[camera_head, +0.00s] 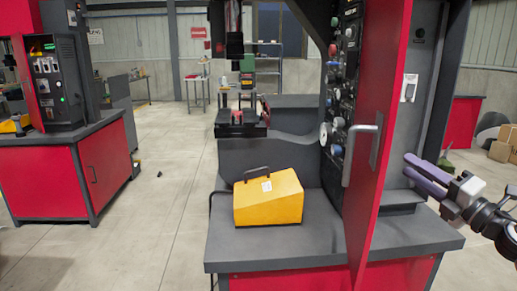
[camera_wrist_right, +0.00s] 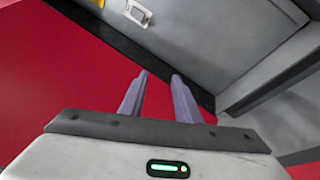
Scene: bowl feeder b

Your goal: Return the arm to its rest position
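My right gripper (camera_head: 428,172) comes in from the right edge in the head view, beside the red panel with the handle (camera_head: 362,150). It also shows in the right wrist view (camera_wrist_right: 158,82), where its two purple fingers stand apart with nothing between them. Its fingertips point toward the red panel and the grey cabinet wall (camera_head: 425,60); whether they touch anything is hard to tell. My left gripper is not in view.
A yellow box (camera_head: 268,200) sits on the grey worktop (camera_head: 270,245) left of the red panel. A control panel with knobs (camera_head: 342,100) is behind it. Another red workstation (camera_head: 65,170) stands at the left. Open floor (camera_head: 165,220) lies between the stations.

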